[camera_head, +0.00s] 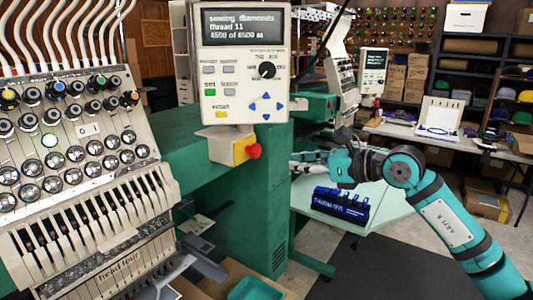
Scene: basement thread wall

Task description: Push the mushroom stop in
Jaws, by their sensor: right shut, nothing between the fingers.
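The red mushroom stop (253,151) sticks out to the right from a yellow box (240,151) under the white control panel (241,95) of the green embroidery machine. My right gripper (294,164) is on the teal arm that comes in from the right. Its fingers are shut and empty, and they point left toward the stop. In the picture the fingertips lie a little to the right of and below the red cap, with a visible gap. The depth between them is hard to tell. My left gripper is not in view.
The machine's needle head (80,160) fills the left side. A pale green table (340,212) with a dark blue rack (341,204) stands below my right gripper. A second machine (340,85) and loaded shelves (480,75) stand behind. A teal bin (256,288) is at the bottom.

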